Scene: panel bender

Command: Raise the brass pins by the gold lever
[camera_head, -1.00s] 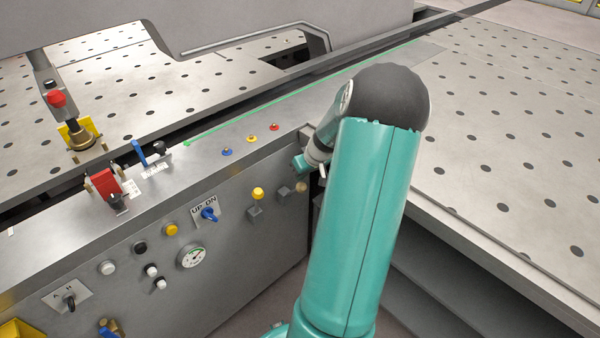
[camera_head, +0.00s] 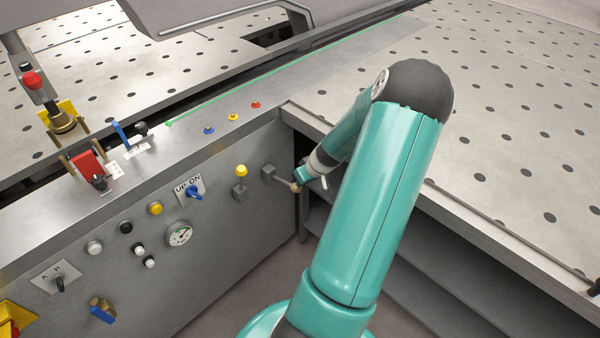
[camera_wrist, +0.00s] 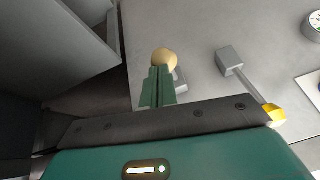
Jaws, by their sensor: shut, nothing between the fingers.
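A lever with a tan-gold ball knob (camera_head: 295,187) sticks out to the right and slightly down from a grey block on the front panel. Its knob (camera_wrist: 164,59) also shows in the wrist view, just beyond my fingertips. My gripper (camera_head: 303,177) is shut and empty, close against the knob; I cannot tell whether it touches. The shut fingers show in the wrist view (camera_wrist: 158,85). Several brass pins (camera_head: 83,126) stand up from the bench top at the left, around the brass fitting and the red clamp.
A second lever with a yellow knob (camera_head: 241,171) stands upright left of the tan-gold one. The panel also carries a gauge (camera_head: 179,235), a blue UP/DN switch (camera_head: 194,193) and several buttons. A perforated table (camera_head: 500,120) lies to the right, behind my arm.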

